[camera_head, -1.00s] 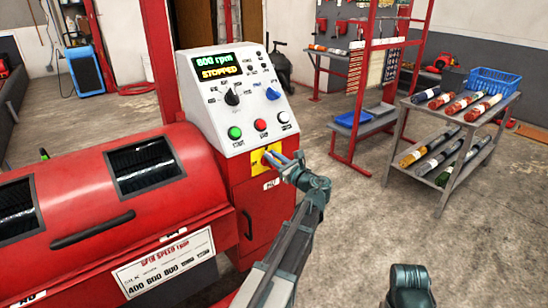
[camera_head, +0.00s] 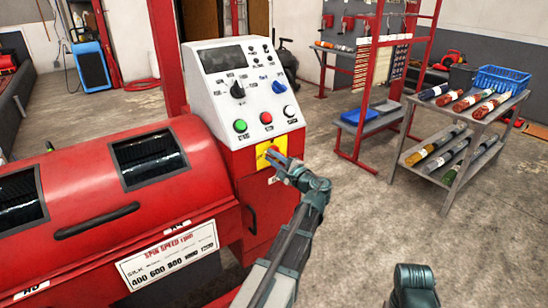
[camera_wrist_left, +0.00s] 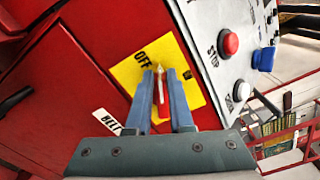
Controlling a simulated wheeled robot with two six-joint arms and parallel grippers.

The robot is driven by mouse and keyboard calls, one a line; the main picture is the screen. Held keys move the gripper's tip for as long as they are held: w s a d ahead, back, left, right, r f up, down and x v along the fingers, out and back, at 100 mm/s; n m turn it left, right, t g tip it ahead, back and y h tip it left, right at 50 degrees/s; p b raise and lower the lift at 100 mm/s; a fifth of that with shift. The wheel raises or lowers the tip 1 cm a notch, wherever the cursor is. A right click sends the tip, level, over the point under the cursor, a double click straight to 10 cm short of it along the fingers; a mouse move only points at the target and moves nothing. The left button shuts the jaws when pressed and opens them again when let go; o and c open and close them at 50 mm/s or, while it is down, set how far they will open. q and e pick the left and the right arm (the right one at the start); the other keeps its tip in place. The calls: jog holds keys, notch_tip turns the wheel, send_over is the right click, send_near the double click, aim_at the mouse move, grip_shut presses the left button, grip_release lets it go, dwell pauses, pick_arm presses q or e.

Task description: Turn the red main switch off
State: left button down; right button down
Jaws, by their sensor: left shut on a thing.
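The red main switch (camera_wrist_left: 159,98) sits on a yellow plate (camera_wrist_left: 133,74) marked OFF, low on the front of the red machine's control cabinet. The plate also shows in the head view (camera_head: 262,160). My left gripper (camera_head: 272,156) reaches it from the right. In the left wrist view, the blue fingers of the left gripper (camera_wrist_left: 163,76) are shut on the switch knob, one on each side. A pale pointed mark between the fingertips points toward the OFF lettering. The fingers hide much of the knob. The panel display (camera_head: 224,58) is dark. My right gripper is not in view.
Above the plate are a green button (camera_head: 240,126), a red stop button (camera_head: 266,118), a white button (camera_head: 290,111) and a blue knob (camera_head: 279,86). A grey cart (camera_head: 447,112) with rolled rugs stands at right. The floor between cart and machine is clear.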

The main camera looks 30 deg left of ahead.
pick_arm(q)
jog(key=n, duration=0.2)
jog(key=f+n+b, duration=0.1)
jog(key=n, duration=0.1)
jog(key=shift+w+f+n, duration=0.1)
jog(key=shift+w+n, duration=0.1)
jog(key=shift+n, duration=0.1)
dwell(0.3)
jog(key=c, duration=1)
grip_release()
jog(key=shift+a, duration=0.1)
jog(key=shift+o, duration=1)
jog(key=shift+w, duration=0.1)
jog(key=shift+f, duration=0.1)
jog(key=v, duration=1.4)
